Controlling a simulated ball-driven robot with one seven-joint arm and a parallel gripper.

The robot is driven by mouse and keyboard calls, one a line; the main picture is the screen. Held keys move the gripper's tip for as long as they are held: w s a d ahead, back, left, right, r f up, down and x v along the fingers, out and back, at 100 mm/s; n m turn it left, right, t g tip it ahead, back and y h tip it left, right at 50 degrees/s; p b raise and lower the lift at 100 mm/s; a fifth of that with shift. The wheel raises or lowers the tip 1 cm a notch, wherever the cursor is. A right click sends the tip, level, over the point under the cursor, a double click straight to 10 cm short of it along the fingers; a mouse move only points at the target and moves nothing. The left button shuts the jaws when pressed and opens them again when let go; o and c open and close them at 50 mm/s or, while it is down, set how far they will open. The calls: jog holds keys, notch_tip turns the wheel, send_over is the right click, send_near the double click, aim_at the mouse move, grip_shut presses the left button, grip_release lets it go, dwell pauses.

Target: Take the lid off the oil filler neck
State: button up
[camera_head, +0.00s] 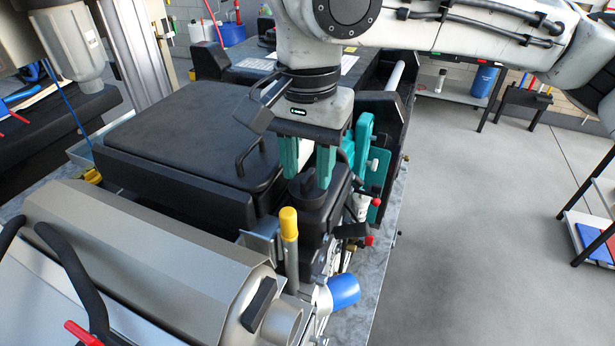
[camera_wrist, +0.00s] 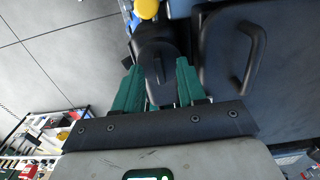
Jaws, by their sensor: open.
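The black lid (camera_head: 318,197) sits on the dark oil filler neck, behind the yellow-topped post on the machine. The neck itself is mostly hidden under the lid. My gripper (camera_head: 308,180) points down at the lid with its teal fingers apart. The fingers are open, one on each side of the bar. I cannot tell whether they touch the lid.
A yellow-capped post (camera_head: 289,225) stands close in front of the lid. A large black cover (camera_head: 180,140) with a handle lies left of my gripper. Teal parts (camera_head: 375,165) and a blue cylinder (camera_head: 343,290) crowd the right side.

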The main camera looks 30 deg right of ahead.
jog(key=shift+f, duration=0.3)
jog(key=shift+c, duration=0.3)
grip_shut()
